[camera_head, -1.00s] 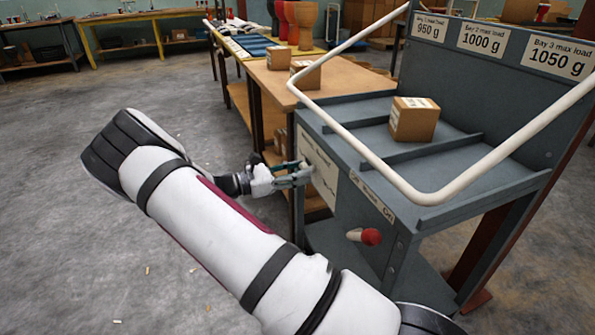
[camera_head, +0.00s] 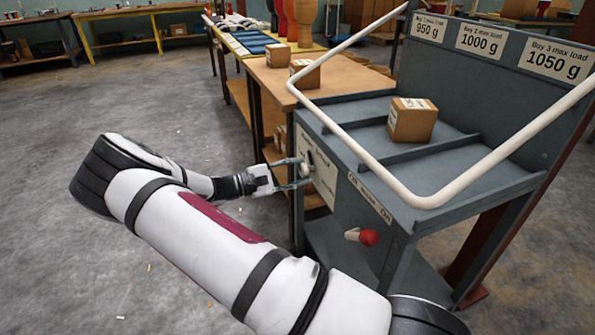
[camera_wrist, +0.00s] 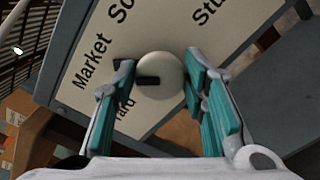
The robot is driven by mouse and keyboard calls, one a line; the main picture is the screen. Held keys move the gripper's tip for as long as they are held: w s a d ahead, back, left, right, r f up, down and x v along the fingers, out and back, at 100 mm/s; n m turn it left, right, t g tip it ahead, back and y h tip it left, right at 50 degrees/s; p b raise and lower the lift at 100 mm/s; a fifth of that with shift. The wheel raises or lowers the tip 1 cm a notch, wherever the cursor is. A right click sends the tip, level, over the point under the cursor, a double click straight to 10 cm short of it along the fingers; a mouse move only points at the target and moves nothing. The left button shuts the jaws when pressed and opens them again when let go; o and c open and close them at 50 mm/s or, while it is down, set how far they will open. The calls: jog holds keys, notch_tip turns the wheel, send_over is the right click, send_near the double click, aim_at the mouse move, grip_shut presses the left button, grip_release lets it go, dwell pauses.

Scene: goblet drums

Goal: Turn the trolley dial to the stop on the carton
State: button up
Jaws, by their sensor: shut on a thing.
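The trolley dial (camera_wrist: 165,72) is a round white knob with a black pointer mark. It sits on a pale label plate (camera_head: 328,181) on the trolley's side. My gripper (camera_wrist: 159,66) is shut on the dial, one finger on each side. In the wrist view the pointer mark points left, between "Market" and a partly hidden word ending in "ard". "So" and "Stu" are cut off. In the head view my gripper (camera_head: 307,171) is at the plate. The carton (camera_head: 412,122) is brown with a white label and stands in a bay of the trolley (camera_head: 372,108).
A red-tipped lever (camera_head: 368,237) sticks out low on the trolley's side. A white rail (camera_head: 380,172) runs around its top. A wooden table (camera_head: 345,76) with two boxes stands behind. The floor at left is largely clear.

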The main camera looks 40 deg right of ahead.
jog(key=m, duration=0.3)
jog(key=shift+f+m, duration=0.15)
jog(key=shift+m, duration=0.25)
jog(key=m, duration=0.3)
jog(key=shift+f+m+b, duration=0.1)
jog(key=shift+m+b, duration=0.2)
jog(key=shift+b, duration=0.1)
jog(key=m+b, duration=0.1)
jog(key=m, duration=0.4)
jog(key=shift+f+m+b, duration=0.1)
jog(key=shift+m+b, duration=0.2)
jog(key=shift+m, duration=0.1)
jog(key=o, duration=1.1)
jog(key=v, duration=1.2)
jog(key=shift+a, duration=0.1)
